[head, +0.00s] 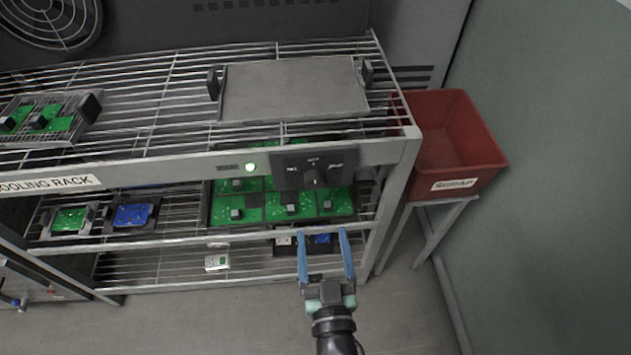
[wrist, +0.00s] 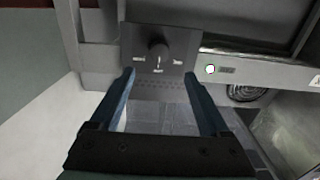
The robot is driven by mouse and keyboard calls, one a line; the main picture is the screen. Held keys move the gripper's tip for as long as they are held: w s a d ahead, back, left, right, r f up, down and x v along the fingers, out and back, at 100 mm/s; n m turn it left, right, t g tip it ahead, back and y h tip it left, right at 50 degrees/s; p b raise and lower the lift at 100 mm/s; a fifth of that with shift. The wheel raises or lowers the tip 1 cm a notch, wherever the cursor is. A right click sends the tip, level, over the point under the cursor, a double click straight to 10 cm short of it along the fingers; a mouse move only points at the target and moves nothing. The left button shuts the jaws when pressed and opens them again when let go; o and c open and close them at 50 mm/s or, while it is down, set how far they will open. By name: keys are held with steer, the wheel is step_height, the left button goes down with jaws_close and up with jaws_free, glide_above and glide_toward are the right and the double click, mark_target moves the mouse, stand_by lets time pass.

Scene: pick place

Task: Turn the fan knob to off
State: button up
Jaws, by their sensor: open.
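The fan knob (head: 313,178) is a small dark round knob on a black control panel (head: 291,172) fixed to the front beam of the cooling rack. In the wrist view the knob (wrist: 157,50) sits on the panel (wrist: 173,67), with small white labels around it. The labels are too small to read with certainty. My gripper (head: 323,232) has two blue fingers, open and empty, below and in front of the panel. In the wrist view the fingertips of my gripper (wrist: 159,72) lie to either side of the knob's line, apart from it.
A lit green lamp (head: 250,167) is left of the panel. The wire rack's upper shelf (head: 150,75) holds a grey tray (head: 290,88); green boards (head: 290,206) lie below. A red bin (head: 450,140) stands at the right. Floor (head: 200,325) in front is clear.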

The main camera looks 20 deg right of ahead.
mark_target(316, 186)
steer(key=x, duration=1.1)
steer(key=shift+w+d+b, duration=0.1)
steer(key=shift+w+b, duration=0.1)
steer(key=shift+b, duration=0.2)
jaws_close()
steer(key=shift+n, duration=0.3)
steer(key=n+b, duration=0.1)
steer(key=n, duration=0.3)
steer(key=shift+f+n, duration=0.1)
steer(key=shift+n, duration=0.2)
steer(key=n+b, duration=0.1)
steer(key=n, duration=0.5)
steer(key=shift+n, duration=0.3)
